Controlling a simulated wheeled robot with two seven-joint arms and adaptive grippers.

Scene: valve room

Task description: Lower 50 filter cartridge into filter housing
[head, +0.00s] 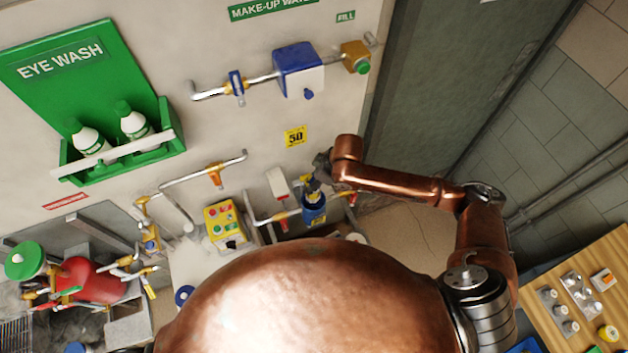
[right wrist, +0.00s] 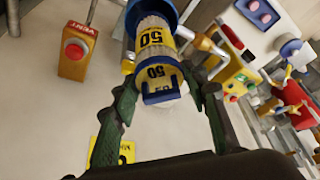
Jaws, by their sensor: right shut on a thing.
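The filter cartridge (right wrist: 152,22) is white with yellow bands marked 50 and a blue handle (right wrist: 160,94). My right gripper (right wrist: 160,78) has its green fingers on both sides of the handle end and is shut on it. The filter housing (head: 313,212) is a blue cylinder on the wall piping, just below my right gripper (head: 321,172) in the head view. In the right wrist view the blue housing rim (right wrist: 166,8) is at the cartridge's far end. How far the cartridge is inside cannot be told. My left gripper is out of view.
A yellow 50 sign (head: 295,136) is on the wall above the housing. A vent box with a red button (right wrist: 74,50) is close by. A yellow control box (head: 224,222) and pipes stand left of the housing. The eye wash station (head: 95,80) is further left.

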